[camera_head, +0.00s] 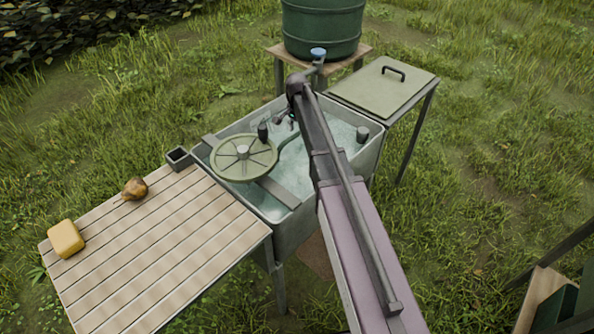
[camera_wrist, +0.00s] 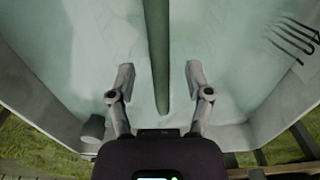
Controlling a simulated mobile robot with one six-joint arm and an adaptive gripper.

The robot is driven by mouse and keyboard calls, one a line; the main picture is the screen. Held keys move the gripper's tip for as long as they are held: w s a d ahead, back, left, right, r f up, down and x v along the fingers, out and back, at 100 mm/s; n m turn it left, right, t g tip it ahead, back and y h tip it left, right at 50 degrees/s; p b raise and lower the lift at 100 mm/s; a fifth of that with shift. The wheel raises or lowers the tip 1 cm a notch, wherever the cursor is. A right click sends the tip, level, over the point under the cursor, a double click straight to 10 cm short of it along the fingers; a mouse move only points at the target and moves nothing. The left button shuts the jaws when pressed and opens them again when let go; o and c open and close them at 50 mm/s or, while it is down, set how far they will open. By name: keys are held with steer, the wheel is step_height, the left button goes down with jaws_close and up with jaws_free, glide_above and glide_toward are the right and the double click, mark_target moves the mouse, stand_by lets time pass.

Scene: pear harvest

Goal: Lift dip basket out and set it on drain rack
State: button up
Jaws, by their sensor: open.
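A round green spoked piece (camera_head: 243,157), apparently the dip basket or its top, sits over the left part of the water-filled metal trough (camera_head: 373,152). A green bar runs from its right side toward my gripper. In the wrist view a green bar (camera_wrist: 158,50) lies between the fingers of my gripper (camera_wrist: 160,82). The fingers are open, one on each side, with gaps to the bar. In the head view my arm hides part of the trough. The slatted wooden surface (camera_head: 170,250), which looks like the drain rack, adjoins the trough on the left.
A yellow block (camera_head: 66,238) and a brown lump (camera_head: 134,188) lie on the slats' far left side. A green tank (camera_head: 323,25) stands behind the trough. A side table with a handled lid (camera_head: 380,85) is at right. The slats' near part is clear.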

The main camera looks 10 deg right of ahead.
steer(key=shift+f+b, duration=0.7)
steer(key=shift+f, duration=0.3)
